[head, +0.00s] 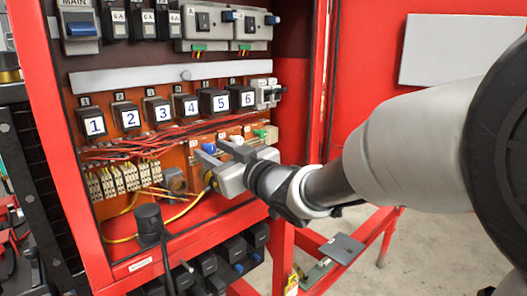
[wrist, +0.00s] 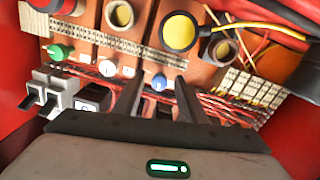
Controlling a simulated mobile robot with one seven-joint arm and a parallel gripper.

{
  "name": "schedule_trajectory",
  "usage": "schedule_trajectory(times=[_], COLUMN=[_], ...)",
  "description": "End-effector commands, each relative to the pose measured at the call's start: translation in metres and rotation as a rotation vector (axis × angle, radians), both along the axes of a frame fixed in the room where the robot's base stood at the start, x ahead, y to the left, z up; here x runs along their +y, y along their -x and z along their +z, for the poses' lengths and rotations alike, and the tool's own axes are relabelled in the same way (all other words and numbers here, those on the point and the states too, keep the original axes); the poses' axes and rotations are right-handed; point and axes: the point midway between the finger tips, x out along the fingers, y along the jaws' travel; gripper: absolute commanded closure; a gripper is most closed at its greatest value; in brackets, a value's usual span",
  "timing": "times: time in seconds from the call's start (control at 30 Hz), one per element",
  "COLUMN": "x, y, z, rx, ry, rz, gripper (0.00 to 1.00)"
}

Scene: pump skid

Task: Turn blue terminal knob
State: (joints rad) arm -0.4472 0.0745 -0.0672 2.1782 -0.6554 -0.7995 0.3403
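The blue terminal knob (wrist: 159,82) is a small round blue cap on the orange panel in the wrist view. It appears between my two fingertips, with a gap on each side. In the head view the blue knob (head: 209,148) shows just above my fingers, partly hidden by them. My gripper (head: 218,155) points into the red cabinet from the right. In the wrist view my gripper (wrist: 157,84) is open and empty. I cannot tell whether the fingertips reach around the knob in depth.
Numbered black modules (head: 130,116) line the row above. Red wires and terminal blocks (head: 120,178) lie left. A black cylinder (head: 149,220) stands on the cabinet's lower ledge.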

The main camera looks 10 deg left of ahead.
Motion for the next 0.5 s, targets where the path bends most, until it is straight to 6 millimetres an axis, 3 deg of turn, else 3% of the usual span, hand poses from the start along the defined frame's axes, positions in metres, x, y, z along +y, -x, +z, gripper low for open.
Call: schedule_trajectory(times=[0.27, 0.5], x=[0.0013, 0.0009], y=[-0.0012, -0.0012], z=[0.0003, 0.0001], rx=[0.0, 0.0], ry=[0.0, 0.0], rz=[0.0, -0.001], gripper=[0.62, 0.99])
